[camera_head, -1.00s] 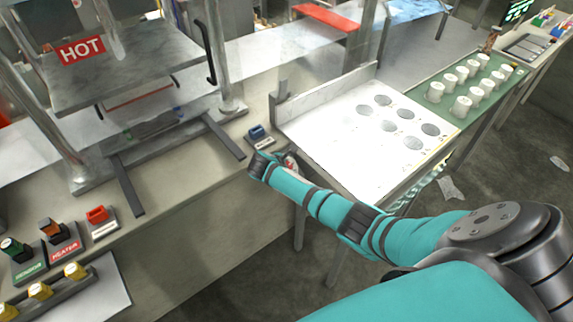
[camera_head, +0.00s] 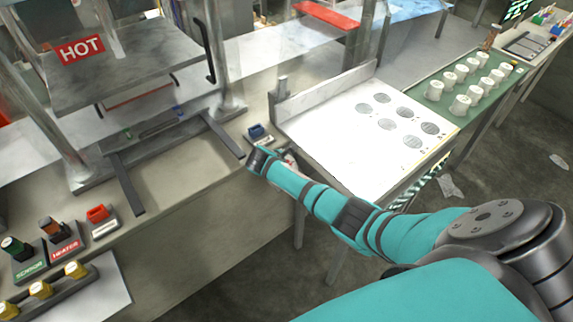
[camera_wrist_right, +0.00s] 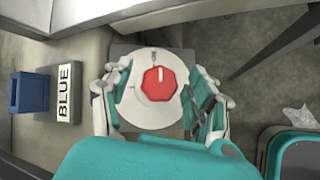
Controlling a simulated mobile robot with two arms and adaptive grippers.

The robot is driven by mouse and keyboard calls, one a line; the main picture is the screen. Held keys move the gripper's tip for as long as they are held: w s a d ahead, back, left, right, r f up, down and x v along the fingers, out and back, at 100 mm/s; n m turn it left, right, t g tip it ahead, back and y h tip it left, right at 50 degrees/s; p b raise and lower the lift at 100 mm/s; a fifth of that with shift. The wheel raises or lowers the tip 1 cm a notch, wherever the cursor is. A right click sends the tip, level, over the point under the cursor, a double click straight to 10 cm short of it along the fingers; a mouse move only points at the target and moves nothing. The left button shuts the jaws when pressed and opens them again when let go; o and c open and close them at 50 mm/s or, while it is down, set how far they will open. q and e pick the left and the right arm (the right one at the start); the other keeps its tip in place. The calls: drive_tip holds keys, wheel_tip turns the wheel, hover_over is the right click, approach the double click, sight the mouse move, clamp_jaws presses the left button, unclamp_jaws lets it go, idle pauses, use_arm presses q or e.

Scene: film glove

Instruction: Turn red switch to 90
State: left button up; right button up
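A red eight-sided knob (camera_wrist_right: 159,83) sits on a round white dial (camera_wrist_right: 147,115) in the right wrist view. A short white line on the knob points toward the top of the picture. Dark marks on the dial are too small to read. My right gripper (camera_wrist_right: 152,88) has its fingers apart, one on each side of the knob; I cannot tell whether they touch it. In the head view my right gripper (camera_head: 266,162) is at the counter's front edge, and the arm largely hides the knob. My left gripper is not in view.
A blue switch (camera_head: 257,133), labelled BLUE in the wrist view (camera_wrist_right: 69,92), is close beside my right gripper. A red rocker switch (camera_head: 98,213) sits farther left on the counter.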

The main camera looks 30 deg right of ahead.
drive_tip(key=shift+a+r, duration=0.1)
drive_tip(key=shift+s+a+r, duration=0.1)
drive_tip(key=shift+a+r, duration=0.1)
drive_tip(key=v, duration=1.1)
drive_tip(key=shift+s, duration=0.15)
drive_tip(key=s+a+f+m+g+y+b, duration=0.1)
drive_tip(key=s+f, duration=0.4)
drive_tip(key=f, duration=0.5)
drive_tip(key=s+a+f+m+y+b, duration=0.15)
drive_tip(key=s+f, duration=0.35)
drive_tip(key=f, duration=0.5)
drive_tip(key=s+a+f+m+g+y, duration=0.1)
drive_tip(key=s+f+y, duration=0.1)
drive_tip(key=s+f, duration=0.6)
drive_tip(key=s+a+f+m+y+b, duration=0.1)
drive_tip(key=s+f+m, duration=0.1)
drive_tip(key=s+f, duration=0.4)
drive_tip(key=s+a+f+m, duration=0.1)
drive_tip(key=s+f+m, duration=0.2)
drive_tip(key=s+f, duration=0.4)
drive_tip(key=s+a+f+m+y+b, duration=0.1)
drive_tip(key=s+f+m, duration=0.2)
drive_tip(key=s, duration=1.5)
wheel_tip(320, 180, down, 4)
drive_tip(key=shift+a+r+g+y+b, duration=0.15)
drive_tip(key=shift+a+g+y+b, duration=0.15)
drive_tip(key=shift+g+y+b, duration=0.1)
